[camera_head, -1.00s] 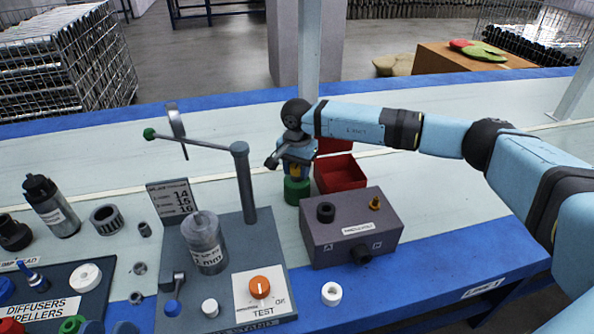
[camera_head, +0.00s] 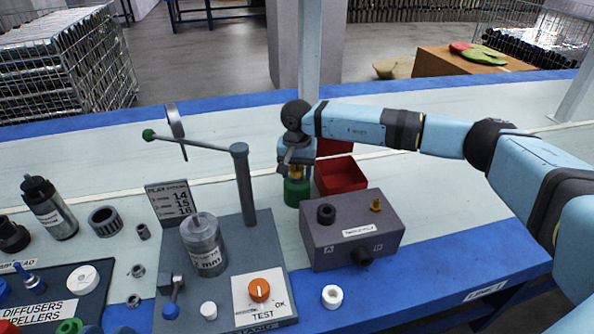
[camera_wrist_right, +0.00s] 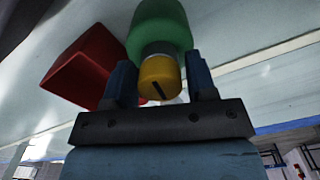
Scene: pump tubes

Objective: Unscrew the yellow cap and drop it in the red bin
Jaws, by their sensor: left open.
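The yellow cap (camera_wrist_right: 160,78), with a dark line on its end, is on the neck of the green pump body (camera_wrist_right: 160,28). In the head view the yellow cap (camera_head: 296,173) is on top of the upright green body (camera_head: 297,192). My right gripper (camera_head: 296,160) points down over it. In the right wrist view its fingers (camera_wrist_right: 160,72) stand on either side of the cap; whether they press on it is unclear. The red bin (camera_head: 342,175) stands just right of the green body. The fingertips of my left gripper (camera_head: 108,329) barely show at the bottom edge, apart and empty.
A grey box (camera_head: 352,228) with knobs stands in front of the red bin. A test stand (camera_head: 250,216) with a post, arm and clear cup (camera_head: 203,245) is left of it. A parts tray (camera_head: 62,290) is at lower left. The table right of the box is clear.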

